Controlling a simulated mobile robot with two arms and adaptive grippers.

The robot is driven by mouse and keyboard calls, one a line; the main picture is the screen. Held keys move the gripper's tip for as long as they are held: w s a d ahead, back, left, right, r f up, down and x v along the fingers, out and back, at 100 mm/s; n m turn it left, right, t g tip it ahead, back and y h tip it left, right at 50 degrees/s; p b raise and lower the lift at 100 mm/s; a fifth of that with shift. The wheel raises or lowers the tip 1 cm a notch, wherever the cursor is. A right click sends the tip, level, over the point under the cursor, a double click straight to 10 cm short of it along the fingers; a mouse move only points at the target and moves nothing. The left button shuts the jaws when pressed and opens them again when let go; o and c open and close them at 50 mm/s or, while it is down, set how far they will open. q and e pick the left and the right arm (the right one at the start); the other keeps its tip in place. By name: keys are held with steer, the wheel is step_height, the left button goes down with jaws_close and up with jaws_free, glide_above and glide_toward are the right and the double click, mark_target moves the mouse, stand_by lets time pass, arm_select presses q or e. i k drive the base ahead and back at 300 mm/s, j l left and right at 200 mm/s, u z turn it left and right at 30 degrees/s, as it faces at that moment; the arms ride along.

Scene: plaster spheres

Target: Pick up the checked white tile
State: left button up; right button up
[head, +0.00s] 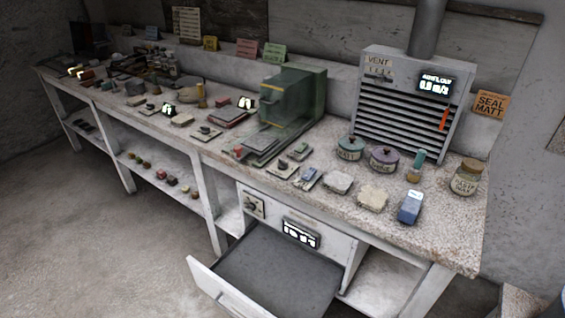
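Two pale, uneven-edged flat pieces lie side by side on the speckled bench top at the right: a grey-white one (338,182) and a cream one (373,197). They are too small here to show a checked pattern, so I cannot tell which, if either, is the checked white tile. Other small flat pieces lie farther left, among them a pale one (182,119). Neither of my grippers is in view.
A drawer (275,275) stands open below the bench, its grey floor bare. Two lidded pots (383,160), a blue block (411,207) and a labelled jar (466,178) stand around the pale pieces. A green glass-fronted box (292,95) and a vent unit (405,105) stand behind.

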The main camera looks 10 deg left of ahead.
mark_target(339, 181)
steer(key=i+j+u, duration=0.1)
steer(key=u, duration=0.3)
steer(key=i+j+u, duration=0.1)
steer(key=u, duration=0.3)
steer(key=k+j, duration=0.15)
steer(key=k, duration=0.4)
steer(key=k+j, duration=0.2)
steer(key=k, duration=0.4)
